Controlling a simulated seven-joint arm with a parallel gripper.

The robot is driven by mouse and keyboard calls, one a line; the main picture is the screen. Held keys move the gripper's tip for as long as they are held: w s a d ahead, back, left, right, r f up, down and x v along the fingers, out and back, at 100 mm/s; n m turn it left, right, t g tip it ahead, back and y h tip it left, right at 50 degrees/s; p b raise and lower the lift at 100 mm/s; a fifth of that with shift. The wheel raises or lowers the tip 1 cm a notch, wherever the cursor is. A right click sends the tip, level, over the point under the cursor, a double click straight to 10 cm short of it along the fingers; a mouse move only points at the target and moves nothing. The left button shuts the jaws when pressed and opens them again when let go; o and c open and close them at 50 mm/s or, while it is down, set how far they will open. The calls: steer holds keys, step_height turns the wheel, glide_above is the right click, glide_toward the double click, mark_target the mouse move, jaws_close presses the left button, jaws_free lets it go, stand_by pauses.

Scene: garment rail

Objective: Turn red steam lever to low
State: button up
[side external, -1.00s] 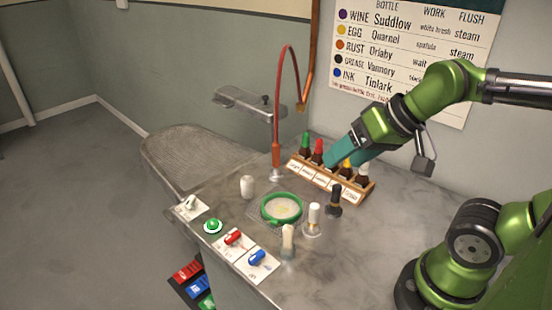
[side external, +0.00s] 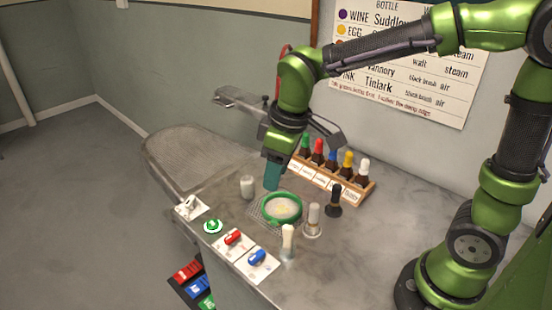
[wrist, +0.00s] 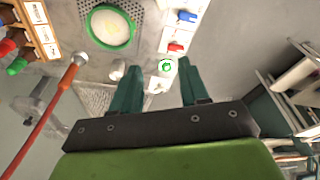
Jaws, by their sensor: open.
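The red steam lever (side external: 233,237) sits on a white plate at the table's front left edge, beside the blue lever (side external: 257,257). In the wrist view the red lever (wrist: 176,47) shows beyond my fingertips, with the blue lever (wrist: 187,16) past it. My gripper (side external: 272,176) points down above the table, behind the green-rimmed dish, well apart from the red lever. In the wrist view my gripper (wrist: 160,75) is open and empty between its two teal fingers. The setting marks on the lever plate are too small to read.
A green button (side external: 213,226) and a white switch (side external: 187,206) lie left of the levers. A green-rimmed dish (side external: 282,222), a white cylinder (side external: 247,187) and several brushes stand nearby. A bottle rack (side external: 330,180) is at the back.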

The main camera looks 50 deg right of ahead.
mark_target(232, 236)
steer(key=w+a+f+n+g, duration=0.2)
steer(key=w+a+n, duration=0.55)
steer(key=n, duration=0.55)
steer(key=shift+h, duration=0.4)
steer(key=f, duration=1)
steer(key=d+f, duration=0.1)
steer(key=f, duration=0.5)
steer(key=shift+w, duration=0.15)
jaws_close()
